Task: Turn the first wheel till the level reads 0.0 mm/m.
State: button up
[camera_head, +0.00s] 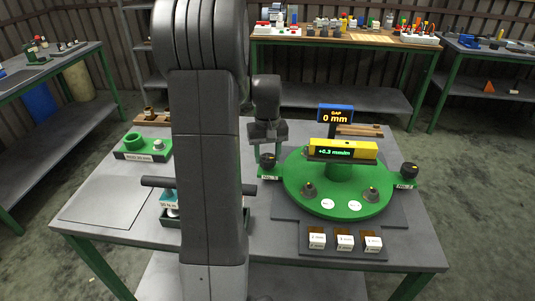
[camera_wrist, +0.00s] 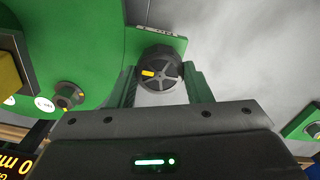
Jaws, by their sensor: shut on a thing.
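The first wheel, a dark round knob with a yellow mark, sits at the left edge of the green disc (camera_head: 318,192), by a plate labelled NO. 1. In the wrist view the wheel (camera_wrist: 160,66) lies between the two green fingers of my gripper (camera_wrist: 163,82), which is shut on it. In the head view my gripper (camera_head: 267,148) reaches down over the wheel from above and partly hides it. The yellow level (camera_head: 345,144) lies across the disc's centre, and its green display reads +0.3 mm/m.
A blue display (camera_head: 336,114) behind the level reads GAP 0 mm. Another dark wheel (camera_head: 409,169) stands at the disc's right edge. Several white blocks (camera_head: 344,242) lie in a front tray. A green fixture (camera_head: 143,147) stands at the left. My arm hides part of the table.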

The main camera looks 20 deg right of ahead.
jog(key=shift+m, duration=0.3)
jog(key=m, duration=0.3)
jog(key=shift+p, duration=0.4)
jog(key=m, duration=0.3)
jog(key=shift+m+p, duration=0.3)
jog(key=m, duration=0.3)
jog(key=shift+m, duration=0.3)
jog(key=shift+m+p, duration=0.4)
jog(key=shift+m, duration=1.5)
jog(key=o, duration=1)
jog(key=shift+r, duration=0.1)
